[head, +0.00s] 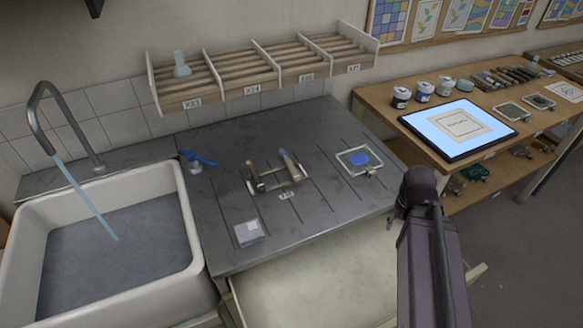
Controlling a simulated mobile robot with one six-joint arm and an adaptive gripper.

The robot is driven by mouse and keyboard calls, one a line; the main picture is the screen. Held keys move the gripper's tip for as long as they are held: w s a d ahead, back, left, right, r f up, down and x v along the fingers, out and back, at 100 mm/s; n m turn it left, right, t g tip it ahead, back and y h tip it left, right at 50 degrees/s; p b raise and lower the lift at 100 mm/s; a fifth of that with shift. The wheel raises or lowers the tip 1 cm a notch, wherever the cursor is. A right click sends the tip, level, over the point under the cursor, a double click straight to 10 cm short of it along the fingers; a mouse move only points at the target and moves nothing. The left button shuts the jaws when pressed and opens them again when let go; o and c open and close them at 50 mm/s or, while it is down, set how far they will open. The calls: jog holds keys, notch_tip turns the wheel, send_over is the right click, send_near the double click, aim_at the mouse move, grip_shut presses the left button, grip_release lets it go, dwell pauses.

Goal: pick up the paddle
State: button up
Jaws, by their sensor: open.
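No object can be surely told as the paddle at this size. A blue lever-like piece on a small pale base (197,160) stands on the grey bench (215,205) beside the sink. A low metal stand (270,186) with upright end pieces is on the bench's middle; its details are too small to tell. A clear, shallow tray (345,155) with a blue patch lies to its right. A pale greenish glass piece (181,66) stands on the wooden rack above. My dark arm rises at the right, over the bench's front right corner; no gripper fingers show.
A white sink (188,225) with running water is at left. A small grey-white box (249,233) sits near the bench's front. The slatted rack (235,75) hangs behind. A wooden table (390,122) at right holds a lit panel (430,125), jars and tools.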

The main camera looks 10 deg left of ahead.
jog(key=shift+a, duration=0.15)
jog(key=shift+o, duration=1)
notch_tip(320, 180, up, 16)
jog(key=n+p, duration=0.7)
jog(key=p, duration=0.9)
send_over(291, 166)
jog(key=shift+s, duration=0.1)
notch_tip(291, 166, down, 9)
jog(key=b, duration=0.8)
jog(key=shift+r+b, duration=0.2)
jog(key=shift+b, duration=0.1)
jog(key=shift+f, duration=0.1)
jog(key=shift+f+b, duration=2.5)
jog(key=shift+b, duration=0.1)
